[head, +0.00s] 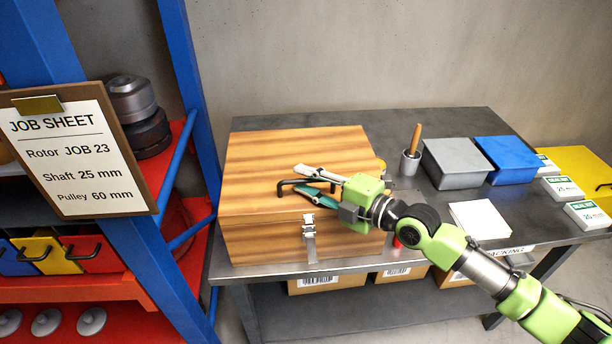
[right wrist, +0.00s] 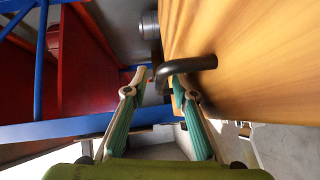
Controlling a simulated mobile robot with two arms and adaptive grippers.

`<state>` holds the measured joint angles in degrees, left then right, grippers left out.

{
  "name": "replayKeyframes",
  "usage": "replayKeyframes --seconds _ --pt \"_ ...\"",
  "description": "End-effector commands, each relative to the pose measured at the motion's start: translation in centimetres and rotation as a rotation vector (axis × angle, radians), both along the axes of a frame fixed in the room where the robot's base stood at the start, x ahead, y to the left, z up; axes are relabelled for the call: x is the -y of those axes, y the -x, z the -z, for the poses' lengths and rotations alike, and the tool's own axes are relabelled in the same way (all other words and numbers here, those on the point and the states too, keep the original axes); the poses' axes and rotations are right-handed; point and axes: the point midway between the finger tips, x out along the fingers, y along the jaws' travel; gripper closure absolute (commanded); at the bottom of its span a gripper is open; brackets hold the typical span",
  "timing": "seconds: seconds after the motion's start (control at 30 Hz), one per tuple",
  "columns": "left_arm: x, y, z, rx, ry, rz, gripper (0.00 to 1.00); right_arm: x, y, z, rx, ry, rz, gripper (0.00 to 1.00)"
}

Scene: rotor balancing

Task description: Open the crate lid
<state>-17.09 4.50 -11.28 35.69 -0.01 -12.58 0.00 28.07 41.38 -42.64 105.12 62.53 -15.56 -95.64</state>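The wooden crate (head: 265,240) stands on the left of the grey workbench. Its striped lid (head: 290,145) lies shut on top. A black bar handle (head: 284,188) sits on the lid, and a silver latch (head: 308,229) is on the front face; I cannot tell if it is fastened. My right gripper (head: 307,181) is over the lid at the handle, with its fingers apart. In the right wrist view, the handle (right wrist: 198,63) reaches between the open fingertips (right wrist: 156,80), with a gap beside the left finger. My left gripper is not in view.
A cup with a wooden-handled tool (head: 410,164), a grey box (head: 457,165) and a blue box (head: 506,160) stand right of the crate. A blue-framed rack with a job sheet (head: 85,160) stands close on the left. Cardboard boxes (head: 327,282) sit under the bench top.

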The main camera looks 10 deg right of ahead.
Motion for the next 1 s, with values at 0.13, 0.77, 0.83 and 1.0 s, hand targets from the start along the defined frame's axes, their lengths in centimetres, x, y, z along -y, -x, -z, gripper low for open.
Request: replayKeyframes --seconds 0.13,0.77,0.83,1.0 --pt "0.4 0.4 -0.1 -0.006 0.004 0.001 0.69 -0.2 -0.2 0.1 0.0 0.0 0.0 0.75" --pt "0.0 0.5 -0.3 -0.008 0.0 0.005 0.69 -0.2 -0.3 -0.4 -0.01 0.0 0.0 1.0" --pt "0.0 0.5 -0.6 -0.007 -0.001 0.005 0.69 -0.2 -0.5 -1.0 -0.021 -0.001 0.0 1.0" --pt "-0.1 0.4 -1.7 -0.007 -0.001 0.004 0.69 -0.2 -1.4 -3.2 -0.084 0.0 0.001 1.0"
